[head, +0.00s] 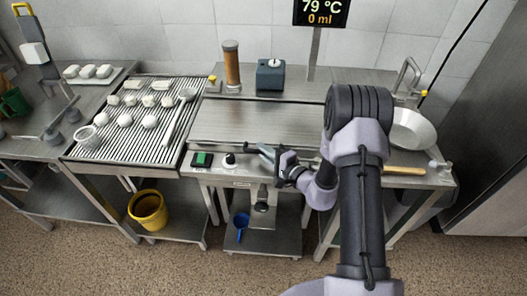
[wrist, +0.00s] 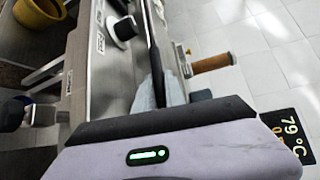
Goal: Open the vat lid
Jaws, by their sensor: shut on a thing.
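The vat lid (head: 250,120) is a wide, flat steel cover on the steel vat bench in the head view. It looks level, lying down over the vat. A dark bar handle (head: 250,148) runs along its front edge; it also shows in the wrist view (wrist: 151,32) as a long dark bar. My gripper (head: 268,153) is at the front edge of the lid, shut on this handle. In the wrist view its grey fingers (wrist: 158,92) lie around the bar. My arm hides the right end of the lid.
A green switch (head: 202,159) and a black knob (head: 230,159) sit on the front panel. A display (head: 321,12) reads 79 °C, 0 ml. An orange-brown cylinder (head: 231,64) and blue-grey box (head: 270,75) stand behind the lid. A draining table (head: 110,150) holds several white pieces.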

